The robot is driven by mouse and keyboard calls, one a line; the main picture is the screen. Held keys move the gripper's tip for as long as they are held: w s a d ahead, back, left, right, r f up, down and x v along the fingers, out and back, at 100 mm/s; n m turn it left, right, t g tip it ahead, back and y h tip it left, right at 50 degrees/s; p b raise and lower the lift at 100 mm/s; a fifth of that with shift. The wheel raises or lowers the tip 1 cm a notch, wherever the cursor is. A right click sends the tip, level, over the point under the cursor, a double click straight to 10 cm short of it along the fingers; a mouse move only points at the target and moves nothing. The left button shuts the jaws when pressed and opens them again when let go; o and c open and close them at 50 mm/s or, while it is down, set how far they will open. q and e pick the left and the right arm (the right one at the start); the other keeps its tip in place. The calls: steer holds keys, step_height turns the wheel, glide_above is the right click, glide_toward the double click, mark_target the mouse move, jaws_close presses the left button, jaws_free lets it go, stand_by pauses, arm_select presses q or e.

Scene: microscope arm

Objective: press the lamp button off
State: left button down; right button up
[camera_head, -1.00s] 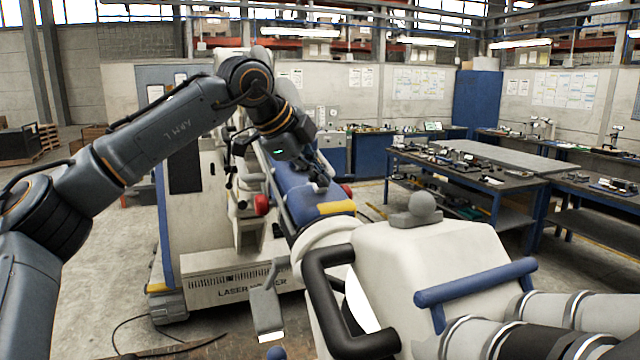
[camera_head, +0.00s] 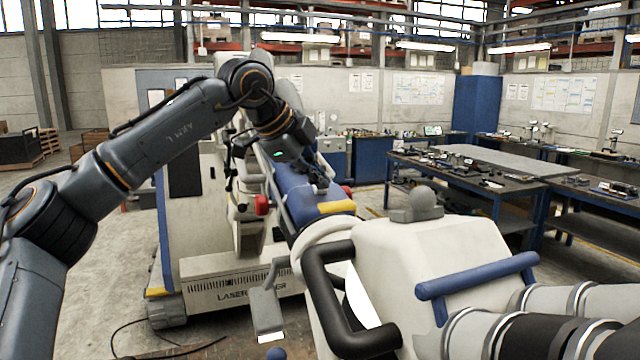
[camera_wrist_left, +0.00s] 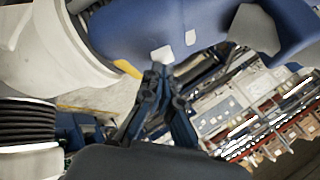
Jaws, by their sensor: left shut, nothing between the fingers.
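The blue microscope arm (camera_head: 298,190) reaches out from the white stand in the head view, with a yellow band near its joint. In the left wrist view its blue underside (camera_wrist_left: 130,28) fills the top. A white button-like patch (camera_wrist_left: 163,55) and a smaller white one (camera_wrist_left: 190,37) sit on it; I cannot tell which is the lamp button. My left gripper (camera_head: 318,182) is at the top of the blue arm. In the left wrist view its fingertips (camera_wrist_left: 159,72) are together, empty, just below the larger patch. Contact cannot be told. My right gripper is not in view.
The white microscope head (camera_head: 430,255) with a black handle (camera_head: 325,310) and blue bar (camera_head: 478,278) fills the front right. A white laser machine (camera_head: 235,275) stands behind. Workbenches (camera_head: 480,175) are at the right. Open floor (camera_head: 60,275) shows at the left.

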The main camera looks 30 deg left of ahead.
arm_select(q)
steer(key=shift+w, duration=0.1)
steer(key=shift+r, duration=0.1)
steer(key=shift+r+p, duration=0.5)
steer(key=shift+r, duration=0.4)
steer(key=r, duration=0.1)
steer(key=r+p, duration=0.1)
steer(key=s+d+r+p, duration=0.1)
steer(key=r, duration=0.1)
steer(key=shift+f, duration=0.1)
